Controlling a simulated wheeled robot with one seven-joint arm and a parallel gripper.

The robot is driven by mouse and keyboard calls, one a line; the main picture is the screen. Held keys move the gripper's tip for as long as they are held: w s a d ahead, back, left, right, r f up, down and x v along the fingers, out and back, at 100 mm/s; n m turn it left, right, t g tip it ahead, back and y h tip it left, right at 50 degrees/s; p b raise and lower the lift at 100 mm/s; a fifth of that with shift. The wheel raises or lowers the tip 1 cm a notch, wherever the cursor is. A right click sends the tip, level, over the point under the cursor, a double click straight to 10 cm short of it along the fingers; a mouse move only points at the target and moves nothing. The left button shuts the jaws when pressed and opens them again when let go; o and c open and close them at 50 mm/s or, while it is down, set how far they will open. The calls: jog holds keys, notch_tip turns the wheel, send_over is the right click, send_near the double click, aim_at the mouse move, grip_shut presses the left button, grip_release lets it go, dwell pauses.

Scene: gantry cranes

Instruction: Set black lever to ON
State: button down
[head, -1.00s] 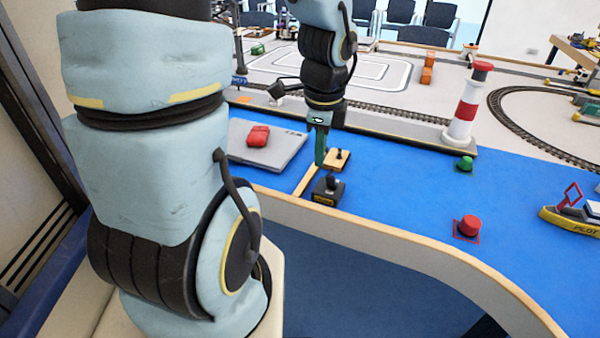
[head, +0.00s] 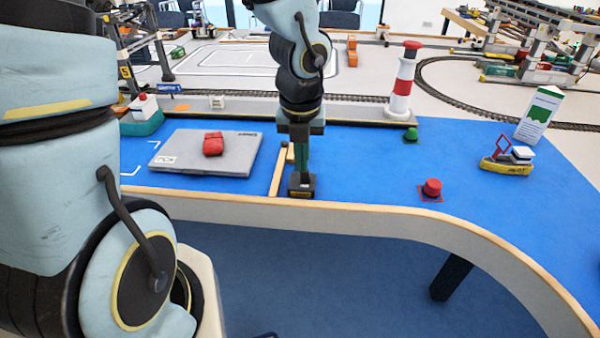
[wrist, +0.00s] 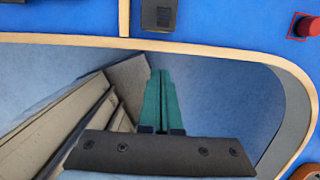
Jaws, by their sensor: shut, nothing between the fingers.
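The black lever's dark box (head: 308,189) stands on the blue table close to its near wooden edge. It also shows at the top of the wrist view (wrist: 159,8), just beyond the table rim. My gripper (head: 302,172) points down right at the box in the head view, its teal fingers together and empty, and covers the lever's handle. In the wrist view the closed fingers (wrist: 160,75) appear over the floor area, short of the box. I cannot tell the handle's position or whether the fingers touch it.
A red button (head: 432,187) and a green button (head: 411,135) are to the right, with a yellow boat (head: 505,168) farther right.

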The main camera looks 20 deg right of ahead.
aim_at(304, 173)
jog(key=f+b, duration=0.1)
jog(key=f, duration=0.2)
jog(key=w+f+b, duration=0.1)
jog(key=f+b, duration=0.1)
jog(key=f, duration=0.2)
jog(key=f+b, duration=0.1)
jog(key=f, duration=0.2)
jog(key=shift+w+d+f, duration=0.15)
jog(key=shift+d, duration=0.15)
jog(key=w+r+p, duration=0.1)
jog(key=w+d+r+p, duration=0.1)
jog(key=shift+w, duration=0.3)
jog(key=shift+w+d+r, duration=0.15)
jog(key=shift+w+d, duration=0.1)
jog(key=shift+w, duration=0.1)
